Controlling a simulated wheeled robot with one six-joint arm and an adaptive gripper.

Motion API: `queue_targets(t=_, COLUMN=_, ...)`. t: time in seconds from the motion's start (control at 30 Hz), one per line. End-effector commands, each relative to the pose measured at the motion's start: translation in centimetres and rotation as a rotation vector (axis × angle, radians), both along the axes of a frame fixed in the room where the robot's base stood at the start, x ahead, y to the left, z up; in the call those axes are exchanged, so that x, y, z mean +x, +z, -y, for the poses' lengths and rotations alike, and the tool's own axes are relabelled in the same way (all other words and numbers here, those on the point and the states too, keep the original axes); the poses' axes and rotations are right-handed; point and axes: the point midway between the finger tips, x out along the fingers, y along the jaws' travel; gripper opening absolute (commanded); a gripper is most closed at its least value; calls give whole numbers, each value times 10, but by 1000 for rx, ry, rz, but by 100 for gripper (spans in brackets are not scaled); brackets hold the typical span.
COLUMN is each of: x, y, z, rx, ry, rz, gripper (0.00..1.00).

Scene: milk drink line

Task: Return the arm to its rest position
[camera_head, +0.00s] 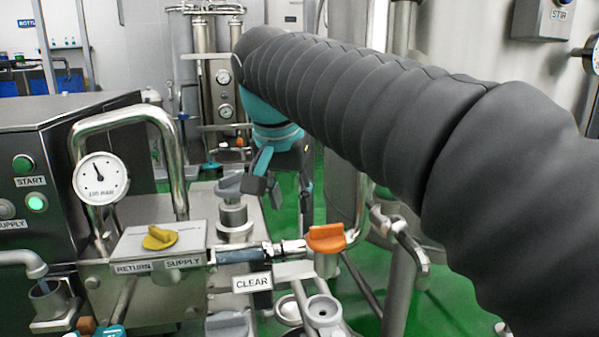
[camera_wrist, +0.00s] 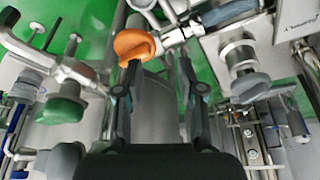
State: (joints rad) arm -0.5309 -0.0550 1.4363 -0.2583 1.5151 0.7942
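My arm, in a dark ribbed sleeve, reaches from the right edge of the head view to the upper middle. My gripper (camera_head: 281,187) hangs from its end, fingers pointing down, above the floor behind the pipework. In the wrist view my gripper (camera_wrist: 158,68) has its two dark fingers spread, with nothing between them. A grey cylindrical surface shows behind the gap. The orange valve handle (camera_head: 327,238) sits on the pipe in front of the gripper. In the wrist view this orange handle (camera_wrist: 134,44) appears near the left fingertip; I cannot tell the clearance.
A panel with a yellow knob (camera_head: 160,237) and a pressure gauge (camera_head: 101,179) stand at left, beside the START button cabinet (camera_head: 70,130). A grey knob (camera_head: 230,187) is left of the gripper. Steel pipes and a tank (camera_head: 505,50) crowd the right. Green floor shows between.

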Motion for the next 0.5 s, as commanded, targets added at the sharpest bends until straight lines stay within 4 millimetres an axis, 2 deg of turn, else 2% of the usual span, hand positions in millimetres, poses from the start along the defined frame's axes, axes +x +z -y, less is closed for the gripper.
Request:
queue_targets(t=0.03, x=-10, y=-8, z=23, rx=4, ry=17, rz=2, gripper=39)
queue_targets(t=0.2, x=-44, y=-47, z=77, rx=14, ry=104, rz=17, gripper=39)
queue_targets(t=0.37, x=-83, y=-92, z=118, rx=17, ry=173, rz=44, gripper=39)
queue_targets(t=0.5, x=-119, y=-137, z=145, rx=14, ry=220, rz=78, gripper=39)
